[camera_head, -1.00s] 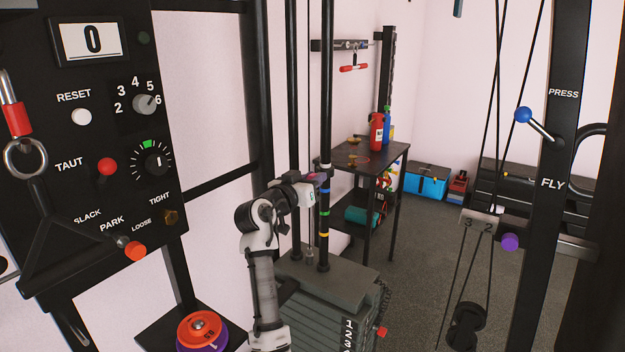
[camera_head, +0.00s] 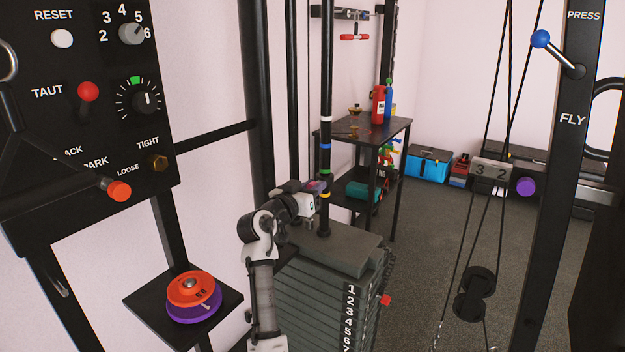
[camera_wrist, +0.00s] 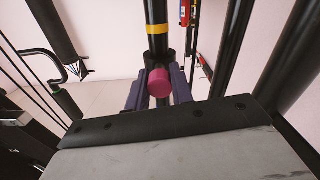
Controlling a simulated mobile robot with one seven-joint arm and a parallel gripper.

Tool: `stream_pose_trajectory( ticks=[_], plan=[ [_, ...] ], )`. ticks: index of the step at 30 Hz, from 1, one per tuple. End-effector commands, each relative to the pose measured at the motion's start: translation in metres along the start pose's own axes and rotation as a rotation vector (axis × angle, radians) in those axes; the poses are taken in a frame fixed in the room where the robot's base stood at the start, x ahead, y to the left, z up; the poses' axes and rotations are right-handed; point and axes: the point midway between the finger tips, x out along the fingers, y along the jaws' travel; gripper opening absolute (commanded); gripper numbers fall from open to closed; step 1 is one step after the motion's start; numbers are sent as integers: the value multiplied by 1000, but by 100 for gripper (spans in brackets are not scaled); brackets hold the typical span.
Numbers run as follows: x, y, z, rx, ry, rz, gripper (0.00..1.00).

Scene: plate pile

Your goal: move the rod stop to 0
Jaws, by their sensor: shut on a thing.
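The rod stop is a dark collar on the upright black rod (camera_head: 325,90), with a magenta knob (camera_wrist: 159,83) facing my wrist camera. My gripper (camera_head: 318,188) is shut on this knob, with one dark finger on each side of it in the wrist view. The rod carries white, blue, green and yellow bands; the yellow band (camera_wrist: 158,29) shows just above the collar in the wrist view. In the head view my gripper is by the yellow band, and the collar is mostly hidden. No 0 label shows on the rod.
The weight stack (camera_head: 345,255) stands below my gripper. A black control panel (camera_head: 75,110) and a small shelf with orange and purple plates (camera_head: 193,297) are at left. A table (camera_head: 375,128) stands behind the rod. Cables and a pulley (camera_head: 475,295) hang at right.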

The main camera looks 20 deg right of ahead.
Motion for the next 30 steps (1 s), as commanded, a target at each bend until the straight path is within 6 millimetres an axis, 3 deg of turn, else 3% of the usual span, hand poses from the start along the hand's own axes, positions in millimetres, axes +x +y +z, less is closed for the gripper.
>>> stream_pose_trajectory(
  ticks=[1, 3, 9, 25, 26, 30],
  plan=[
    [0, -4, 22, -2, -2, 0, 0],
    [0, -6, 36, -2, -3, 0, 0],
    [0, -10, 60, -1, -2, 0, 0],
    [0, -11, 70, -3, -7, 1, 0],
    [0, -11, 70, -3, -7, 1, 26],
    [0, -11, 69, -3, -5, 1, 44]
  ],
)
